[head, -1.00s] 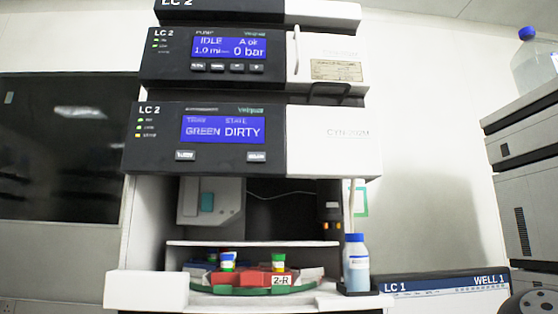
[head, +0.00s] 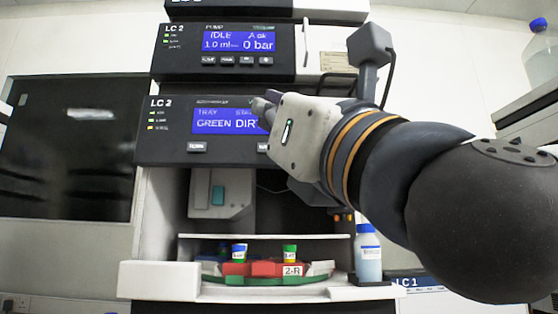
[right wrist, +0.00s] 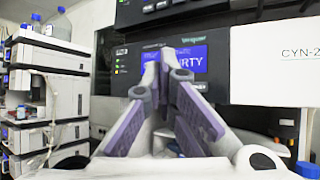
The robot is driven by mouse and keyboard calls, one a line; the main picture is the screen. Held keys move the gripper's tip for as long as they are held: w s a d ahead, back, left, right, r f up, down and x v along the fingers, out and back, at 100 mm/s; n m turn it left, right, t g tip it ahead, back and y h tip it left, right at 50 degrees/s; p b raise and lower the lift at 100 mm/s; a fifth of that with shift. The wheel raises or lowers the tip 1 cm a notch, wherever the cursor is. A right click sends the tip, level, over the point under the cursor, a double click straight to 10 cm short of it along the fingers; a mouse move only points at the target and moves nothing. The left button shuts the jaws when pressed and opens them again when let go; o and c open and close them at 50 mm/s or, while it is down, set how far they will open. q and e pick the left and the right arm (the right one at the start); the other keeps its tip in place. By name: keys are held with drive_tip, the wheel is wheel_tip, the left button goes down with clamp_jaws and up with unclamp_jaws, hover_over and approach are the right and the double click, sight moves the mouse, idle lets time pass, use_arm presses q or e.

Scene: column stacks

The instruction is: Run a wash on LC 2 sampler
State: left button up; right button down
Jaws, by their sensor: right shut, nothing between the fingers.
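The LC 2 sampler panel (head: 180,140) has a blue screen (head: 215,121) reading "TRAY GREEN" and "DIR", with the rest covered by my right gripper. Two buttons sit below the screen, a left one (head: 197,147) and a right one partly hidden at the gripper's edge. My right gripper (head: 262,104) is shut and empty in front of the panel's right part. In the right wrist view the gripper (right wrist: 165,60) points at the panel, its fingers over the screen, where "RTY" (right wrist: 193,56) shows. I cannot tell whether it touches. My left gripper is not in view.
Below, the open bay holds a tray marked 2-R (head: 292,271) with capped vials. A blue-capped bottle (head: 368,255) stands at its right. Other instrument stacks (right wrist: 48,100) show at left in the wrist view.

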drive_tip(key=shift+s+d+r, duration=0.25)
drive_tip(key=shift+r, duration=0.15)
